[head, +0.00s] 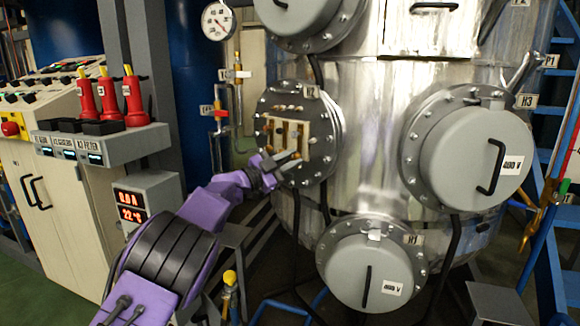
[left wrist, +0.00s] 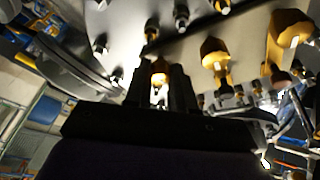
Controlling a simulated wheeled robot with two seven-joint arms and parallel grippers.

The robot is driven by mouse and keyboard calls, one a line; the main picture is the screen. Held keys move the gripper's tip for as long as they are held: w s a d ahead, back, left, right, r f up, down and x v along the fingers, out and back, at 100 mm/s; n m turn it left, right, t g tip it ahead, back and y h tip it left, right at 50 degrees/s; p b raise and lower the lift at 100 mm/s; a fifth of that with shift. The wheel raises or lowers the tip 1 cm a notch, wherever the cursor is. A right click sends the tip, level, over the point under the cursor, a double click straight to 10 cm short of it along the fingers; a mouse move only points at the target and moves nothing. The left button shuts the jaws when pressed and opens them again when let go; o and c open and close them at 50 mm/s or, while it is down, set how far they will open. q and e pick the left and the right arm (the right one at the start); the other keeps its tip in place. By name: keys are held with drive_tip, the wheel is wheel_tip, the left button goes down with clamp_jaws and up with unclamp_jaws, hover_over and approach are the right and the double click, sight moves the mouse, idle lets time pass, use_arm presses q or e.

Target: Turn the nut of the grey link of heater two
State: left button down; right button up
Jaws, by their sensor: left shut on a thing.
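Heater two (head: 320,150) is the round flange at the centre of the head view, under a small tag. Its cover is off, and a pale terminal board (head: 303,131) with brass-coloured parts shows. My left gripper (head: 290,159) reaches in from the lower left to the lower part of this board. In the left wrist view, the fingers (left wrist: 164,88) are shut around a small brass-coloured nut (left wrist: 159,74). Larger brass terminals (left wrist: 215,58) stand to the right of it. I cannot clearly tell the grey link from the other metal parts. My right gripper is not in view.
A closed grey cover (head: 468,160) stands out to the right, and another (head: 360,272) below. A control cabinet (head: 55,190) with red-handled tools (head: 110,98) in a holder stands at the left. A display box (head: 145,205) is near my left arm.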

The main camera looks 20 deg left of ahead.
use_arm(q)
drive_tip(key=shift+f+m+g, duration=0.1)
drive_tip(key=shift+m+g, duration=0.3)
drive_tip(key=shift+m, duration=0.9)
drive_tip(key=c, duration=0.9)
unclamp_jaws()
drive_tip(key=shift+c, duration=0.2)
drive_tip(key=b+v, duration=0.2)
drive_tip(key=v, duration=0.8)
drive_tip(key=shift+a+b, duration=0.2)
drive_tip(key=shift+b, duration=0.15)
drive_tip(key=shift+s+f, duration=0.15)
